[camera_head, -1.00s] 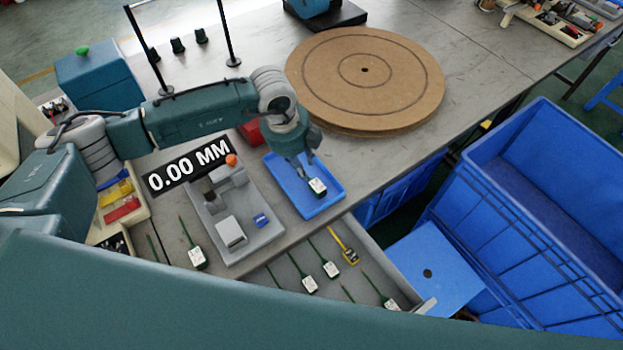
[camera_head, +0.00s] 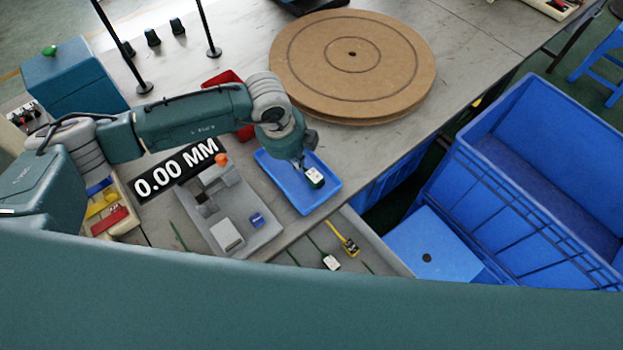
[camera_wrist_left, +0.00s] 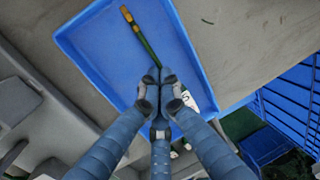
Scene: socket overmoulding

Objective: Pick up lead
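A lead with a green cable, a brownish tip and a white-labelled block (camera_head: 314,178) is at the blue tray (camera_head: 323,201). In the left wrist view its cable (camera_wrist_left: 143,39) runs from the tray's far side to my fingertips, and part of its labelled block (camera_wrist_left: 188,98) shows beside the right finger. My left gripper (camera_head: 303,163) points down over the tray. Its fingertips (camera_wrist_left: 160,77) come together at the cable and look shut on it. Fingers hide the held part; whether the lead touches the tray is unclear. My right gripper is not in view.
A grey fixture (camera_head: 269,238) with a blue button stands left of the tray. More leads, including one with a white block (camera_head: 331,263), lie in front. A round brown board (camera_head: 390,65) lies behind. A large blue crate (camera_head: 540,190) stands right of the table.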

